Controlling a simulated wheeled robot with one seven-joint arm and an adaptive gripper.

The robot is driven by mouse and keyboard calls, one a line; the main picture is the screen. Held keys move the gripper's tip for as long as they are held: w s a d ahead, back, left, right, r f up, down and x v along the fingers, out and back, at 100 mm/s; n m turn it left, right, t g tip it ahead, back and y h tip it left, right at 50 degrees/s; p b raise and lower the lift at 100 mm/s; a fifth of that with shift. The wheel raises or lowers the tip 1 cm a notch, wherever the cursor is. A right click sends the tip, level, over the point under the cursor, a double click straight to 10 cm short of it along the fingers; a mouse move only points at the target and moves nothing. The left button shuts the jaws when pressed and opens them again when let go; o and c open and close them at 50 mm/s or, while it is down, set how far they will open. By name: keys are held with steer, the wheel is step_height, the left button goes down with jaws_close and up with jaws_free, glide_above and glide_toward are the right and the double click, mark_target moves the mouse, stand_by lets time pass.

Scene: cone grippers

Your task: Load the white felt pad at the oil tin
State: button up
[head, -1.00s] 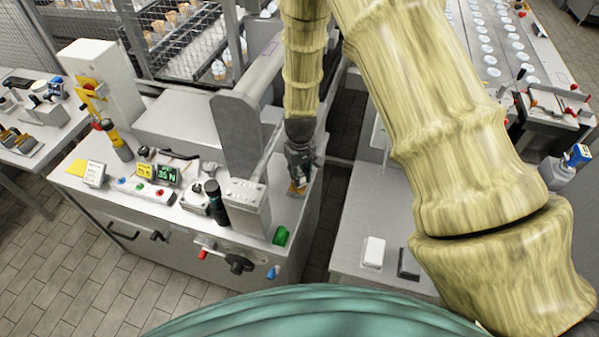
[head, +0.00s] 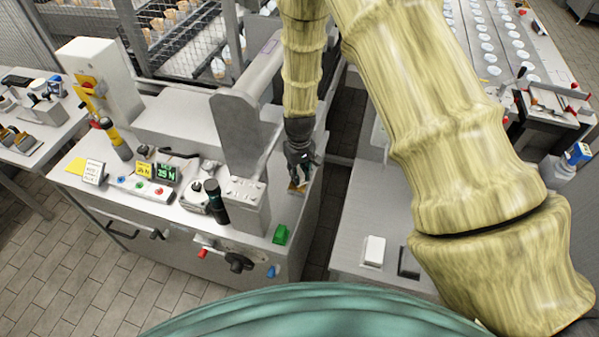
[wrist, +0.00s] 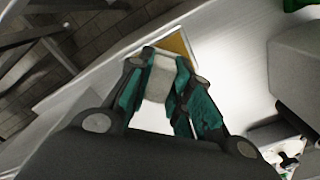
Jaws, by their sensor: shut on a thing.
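My gripper (head: 301,171) is over the right end of the grey machine top. In the wrist view my gripper (wrist: 160,88) has its teal-lined fingers closed on a pale whitish block, which looks like the white felt pad (wrist: 158,77). A small light-rimmed square with an amber face, probably the oil tin (wrist: 180,44), lies just beyond the fingertips. It also shows as a tan patch below the gripper in the head view (head: 297,187). The fingers and pad hide part of it. I cannot tell whether the pad touches it.
A grey upright (head: 240,140) stands close left of the gripper. A white block (head: 374,251) and dark block (head: 408,262) sit on the right table, across a gap.

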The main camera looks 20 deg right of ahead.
mark_target(299, 172)
steer(key=shift+f, duration=0.4)
stand_by(1.3)
steer(key=shift+r, duration=0.15)
steer(key=shift+r+p, duration=2.05)
steer(key=shift+r, duration=1.35)
